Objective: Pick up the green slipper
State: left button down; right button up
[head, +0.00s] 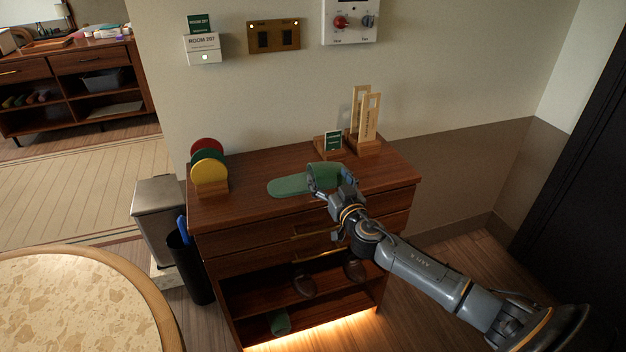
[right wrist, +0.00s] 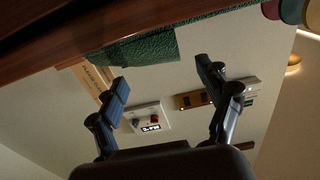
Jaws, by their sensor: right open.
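A green slipper (head: 289,187) lies on the wooden cabinet's top near its front edge, its toe strap end to the right, partly hidden behind my right gripper. My right gripper (head: 329,185) is open at the strap end. In the right wrist view the gripper (right wrist: 163,72) has its two fingers wide apart, and the textured green slipper (right wrist: 145,46) shows past the fingertips. No grip on it shows; I cannot tell whether a finger touches it. Another green slipper (head: 280,323) sits on the cabinet's bottom shelf. My left gripper is not in view.
The cabinet top (head: 245,200) also bears a stand of coloured discs (head: 209,172) at left and a wooden holder with tags (head: 365,125) behind the gripper. Dark shoes (head: 304,285) sit on the shelf below. A bin (head: 158,210) and round table (head: 80,300) are left.

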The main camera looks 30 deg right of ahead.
aim_at(321, 164)
jog(key=shift+b+x, duration=0.3)
jog(key=shift+x, duration=2.85)
jog(key=c, duration=1.3)
